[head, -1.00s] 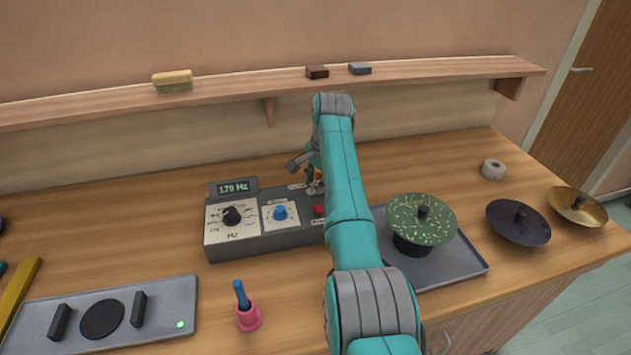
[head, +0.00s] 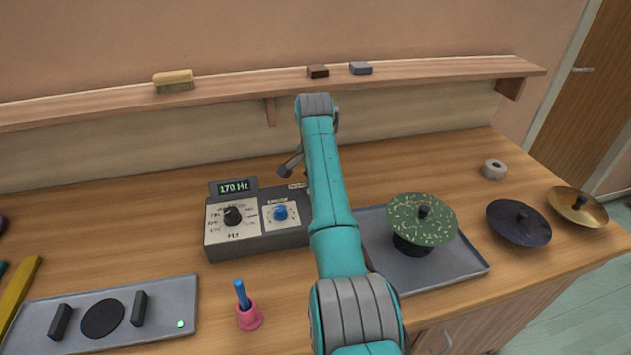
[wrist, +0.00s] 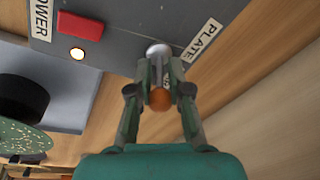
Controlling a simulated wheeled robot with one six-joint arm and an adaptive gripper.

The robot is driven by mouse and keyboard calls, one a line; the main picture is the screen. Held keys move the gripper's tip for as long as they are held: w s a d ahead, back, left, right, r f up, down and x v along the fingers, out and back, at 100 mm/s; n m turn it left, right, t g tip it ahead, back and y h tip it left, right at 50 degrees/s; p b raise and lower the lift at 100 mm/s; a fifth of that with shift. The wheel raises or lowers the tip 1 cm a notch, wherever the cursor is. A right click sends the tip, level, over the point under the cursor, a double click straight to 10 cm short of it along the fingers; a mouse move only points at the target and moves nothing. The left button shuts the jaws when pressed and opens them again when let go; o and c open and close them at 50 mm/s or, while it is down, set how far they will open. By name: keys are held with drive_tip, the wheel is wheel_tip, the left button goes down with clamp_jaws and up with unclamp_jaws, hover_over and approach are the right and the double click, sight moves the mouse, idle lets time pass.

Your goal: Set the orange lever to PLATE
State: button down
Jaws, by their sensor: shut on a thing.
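In the wrist view the orange lever (wrist: 160,99) shows its round orange tip between the fingers of my gripper (wrist: 160,84). The gripper is shut on it. The lever's pale round base is on the grey control box (wrist: 118,45), and a white PLATE label (wrist: 202,40) lies to the right of that base. The label for the other position is not visible. In the head view my arm covers the lever and the gripper's fingers. The control box (head: 280,243) there carries a display reading 170 Hz, a black knob (head: 232,216) and a blue knob (head: 280,212).
A grey tray (head: 455,268) holds a stand with a speckled green plate (head: 421,218). A dark disc (head: 518,222) and a brass disc (head: 577,207) lie right. A pink holder (head: 249,318) stands in front. A shelf (head: 430,74) runs behind. A red switch (wrist: 80,25) is near the lever.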

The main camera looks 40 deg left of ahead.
drive_tip(key=t+h, duration=0.1)
drive_tip(key=s+a+t+h, duration=0.1)
drive_tip(key=shift+t, duration=0.3)
drive_tip(key=shift+s+a+n+t+h, duration=0.1)
drive_tip(key=shift+s+n+t+h, duration=0.05)
drive_tip(key=shift+t+h, duration=0.5)
drive_tip(key=shift+s+a+n+t+h, duration=0.15)
drive_tip(key=shift+t+h, duration=0.3)
drive_tip(key=shift+t, duration=0.3)
drive_tip(key=c, duration=1.3)
unclamp_jaws()
drive_tip(key=shift+f, duration=0.1)
drive_tip(key=v, duration=1.2)
drive_tip(key=shift+s+a, duration=0.1)
drive_tip(key=shift+f, duration=0.1)
